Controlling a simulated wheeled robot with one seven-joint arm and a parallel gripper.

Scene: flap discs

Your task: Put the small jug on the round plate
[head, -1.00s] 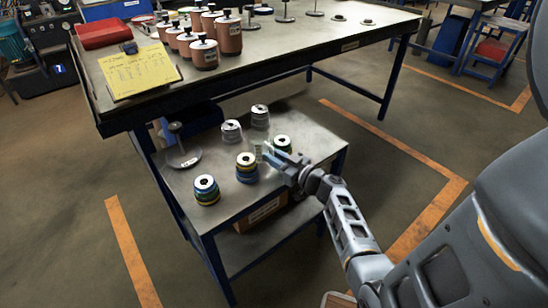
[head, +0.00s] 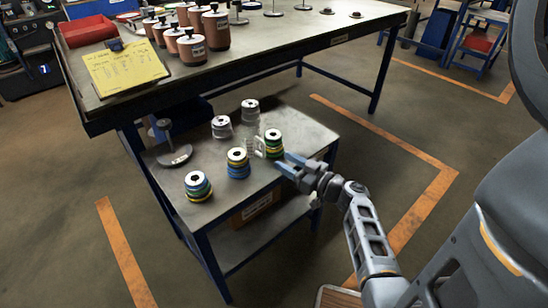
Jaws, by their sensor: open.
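A pale, see-through object (head: 256,146) stands among the disc stacks on the low table; it may be the small jug, but its shape is too faint to be sure. A grey round plate (head: 174,157) with an upright post lies at the left of the same table, its post in front of the big table's leg. My gripper (head: 282,163) is right of the see-through object, apart from it, with its two bluish fingers spread and nothing visible between them.
Disc stacks stand close around: a green and yellow one (head: 273,145), a blue and yellow one (head: 238,165), another at front left (head: 198,188), and grey ones behind (head: 222,128). The big workbench (head: 265,35) rises behind, with copper canisters (head: 217,32). The low table's right front (head: 250,188) is clear.

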